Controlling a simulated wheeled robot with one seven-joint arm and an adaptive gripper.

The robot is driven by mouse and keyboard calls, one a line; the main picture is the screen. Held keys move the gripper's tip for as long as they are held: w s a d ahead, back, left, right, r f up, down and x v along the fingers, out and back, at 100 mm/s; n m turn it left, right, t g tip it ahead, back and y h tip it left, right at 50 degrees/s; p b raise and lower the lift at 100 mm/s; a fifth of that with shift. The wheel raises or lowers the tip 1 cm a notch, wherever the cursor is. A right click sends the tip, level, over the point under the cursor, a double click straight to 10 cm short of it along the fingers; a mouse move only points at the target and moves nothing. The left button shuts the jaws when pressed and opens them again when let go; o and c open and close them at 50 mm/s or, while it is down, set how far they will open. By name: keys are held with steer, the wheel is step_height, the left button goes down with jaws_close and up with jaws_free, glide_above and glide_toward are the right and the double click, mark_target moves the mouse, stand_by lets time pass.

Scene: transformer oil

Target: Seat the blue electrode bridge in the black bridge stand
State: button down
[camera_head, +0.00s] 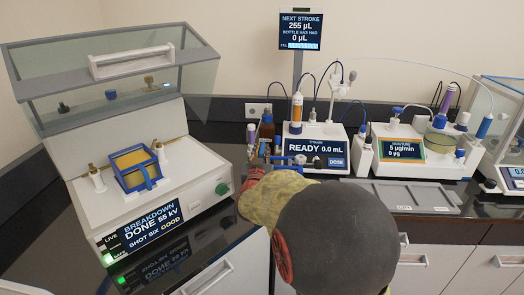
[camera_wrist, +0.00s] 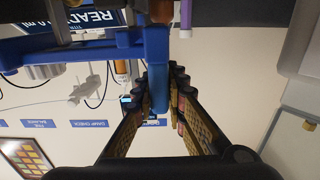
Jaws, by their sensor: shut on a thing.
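My gripper (camera_wrist: 163,78) is shut on the upright handle of the blue electrode bridge (camera_wrist: 157,62) in the wrist view. The bridge's wider blue bars reach left along the top of that view. In the head view, a small blue part of the bridge (camera_head: 290,159) shows in front of the READY titrator, and my arm covers most of my gripper there. I cannot make out the black bridge stand in either view; my arm hides part of the bench where the bridge is held.
The breakdown tester (camera_head: 150,205) stands at left with its lid raised and a blue-framed cell of yellow liquid (camera_head: 132,160) in it. The READY titrator (camera_head: 318,150), a brown bottle (camera_head: 267,129) and a moisture unit (camera_head: 410,148) stand behind. A grey tray (camera_head: 400,195) lies at right.

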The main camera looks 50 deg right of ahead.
steer(key=shift+f, duration=1)
steer(key=c, duration=1.7)
jaws_free()
steer(key=shift+f, duration=0.1)
steer(key=shift+c, duration=0.2)
steer(key=shift+f, duration=0.2)
steer(key=v, duration=1.2)
steer(key=shift+r, duration=0.15)
